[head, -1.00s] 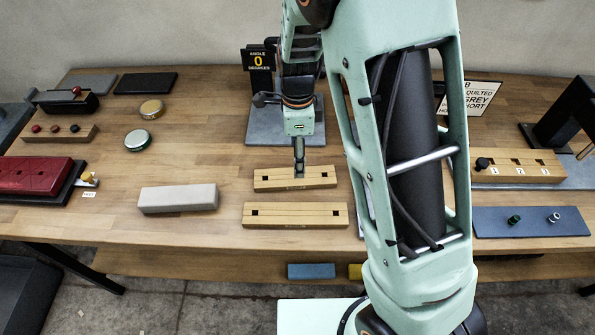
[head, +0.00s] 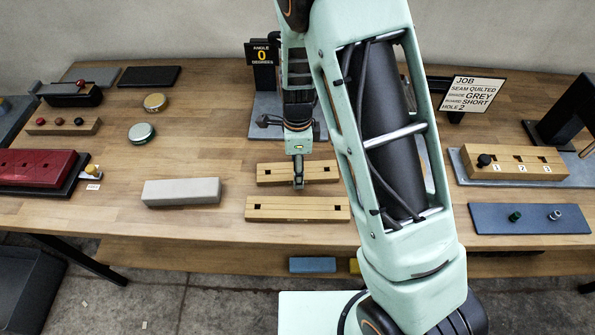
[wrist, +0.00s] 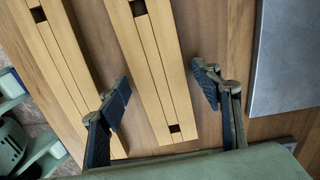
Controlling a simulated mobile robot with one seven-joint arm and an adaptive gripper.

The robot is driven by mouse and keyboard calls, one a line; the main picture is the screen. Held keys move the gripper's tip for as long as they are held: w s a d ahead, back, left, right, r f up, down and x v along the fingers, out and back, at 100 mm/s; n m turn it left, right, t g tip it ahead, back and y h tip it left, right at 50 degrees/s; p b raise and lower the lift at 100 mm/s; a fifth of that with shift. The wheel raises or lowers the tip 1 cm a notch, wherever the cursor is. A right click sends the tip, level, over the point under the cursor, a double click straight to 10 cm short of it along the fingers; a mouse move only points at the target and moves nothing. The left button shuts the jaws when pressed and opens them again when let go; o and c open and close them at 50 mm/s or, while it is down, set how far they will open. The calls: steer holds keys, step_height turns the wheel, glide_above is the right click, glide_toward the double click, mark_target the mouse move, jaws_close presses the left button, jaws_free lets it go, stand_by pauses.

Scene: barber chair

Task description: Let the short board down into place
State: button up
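The short board (head: 323,172) is a light wooden bar with a dark square hole near each end. It lies on the workbench behind a longer, similar board (head: 325,208). My gripper (head: 298,185) is at the middle of the short board. In the wrist view, my gripper (wrist: 161,88) is open, with one finger on each side of the short board (wrist: 158,78). Gaps show between both fingers and the board. The longer board (wrist: 60,65) lies to the left there, beside the left finger. The underside of the short board is hidden.
A pale grey block (head: 181,192) lies left of the boards. A grey plate with an angle sign (head: 259,55) stands behind. A job sign (head: 472,93), a numbered wooden block (head: 515,165) and a blue mat (head: 535,220) are at the right.

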steer(key=c, duration=1)
steer(key=shift+c, duration=0.3)
steer(key=shift+r, duration=0.15)
